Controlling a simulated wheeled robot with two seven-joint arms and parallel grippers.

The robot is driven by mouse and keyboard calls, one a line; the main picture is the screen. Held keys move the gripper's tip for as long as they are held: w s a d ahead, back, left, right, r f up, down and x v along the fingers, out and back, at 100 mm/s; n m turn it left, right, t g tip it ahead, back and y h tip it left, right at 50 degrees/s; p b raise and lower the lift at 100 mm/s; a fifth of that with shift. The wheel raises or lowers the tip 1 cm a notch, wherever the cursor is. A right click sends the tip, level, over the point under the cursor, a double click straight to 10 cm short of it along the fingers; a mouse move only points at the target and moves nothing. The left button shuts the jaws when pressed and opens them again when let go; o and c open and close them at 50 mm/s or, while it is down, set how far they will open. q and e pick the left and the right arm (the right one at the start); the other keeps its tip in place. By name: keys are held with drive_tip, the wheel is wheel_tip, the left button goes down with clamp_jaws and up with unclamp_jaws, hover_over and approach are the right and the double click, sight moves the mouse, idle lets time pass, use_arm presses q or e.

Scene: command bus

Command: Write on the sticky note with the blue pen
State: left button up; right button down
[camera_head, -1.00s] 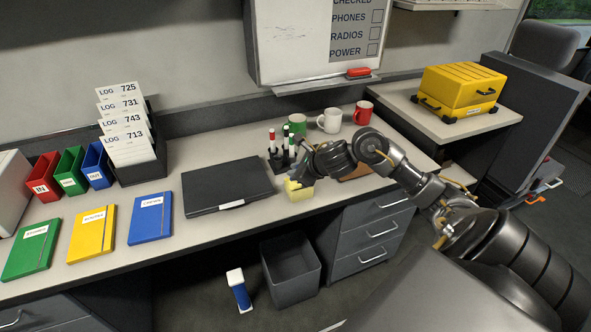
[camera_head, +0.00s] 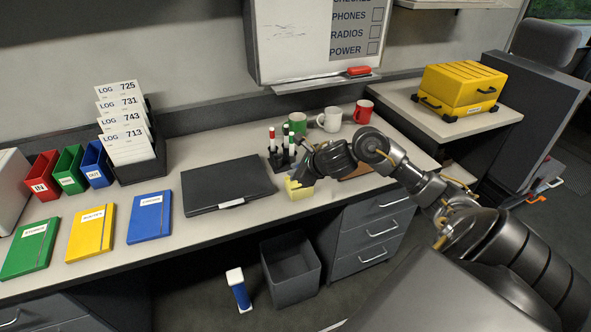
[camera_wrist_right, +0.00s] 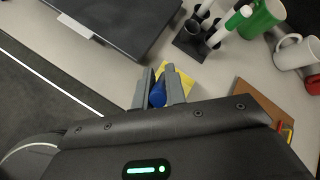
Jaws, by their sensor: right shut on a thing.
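My right gripper (camera_head: 299,180) is over the yellow sticky note (camera_head: 300,193) on the desk, to the right of the black laptop. In the right wrist view its fingers (camera_wrist_right: 160,86) are shut on the blue pen (camera_wrist_right: 157,97), whose blue end shows between them. The sticky note (camera_wrist_right: 183,76) lies beyond and partly behind the fingers there. The pen's tip is hidden, so I cannot tell whether it touches the note. No writing shows on the visible part of the note. My left gripper is not in view.
A pen holder (camera_wrist_right: 190,40) with several capped markers stands close behind the note. The laptop (camera_head: 228,186) is at left. Green (camera_head: 297,122), white (camera_head: 329,120) and red (camera_head: 363,112) mugs stand behind. A brown flat item (camera_wrist_right: 262,105) lies to the right.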

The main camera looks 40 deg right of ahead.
drive_tip(key=shift+s+d+b, duration=0.3)
drive_tip(key=shift+s+b, duration=0.15)
drive_tip(key=shift+s, duration=0.2)
idle(0.4)
drive_tip(key=shift+d, duration=0.15)
drive_tip(key=shift+w+d+b, duration=0.15)
drive_tip(key=shift+d+b, duration=0.05)
drive_tip(key=shift+b, duration=0.2)
drive_tip(key=shift+w+d+b, duration=0.15)
drive_tip(key=shift+d+b, duration=0.2)
drive_tip(key=shift+b, duration=0.05)
idle(0.4)
drive_tip(key=shift+s+d+b, duration=0.2)
drive_tip(key=shift+s+b, duration=0.05)
drive_tip(key=shift+b, duration=0.05)
drive_tip(key=shift+s+d+f, duration=0.15)
drive_tip(key=shift+s, duration=0.05)
idle(0.5)
drive_tip(key=shift+s+d+f+b, duration=0.15)
drive_tip(key=shift+s+d+b, duration=0.1)
drive_tip(key=shift+b, duration=0.25)
drive_tip(key=shift+f, duration=0.1)
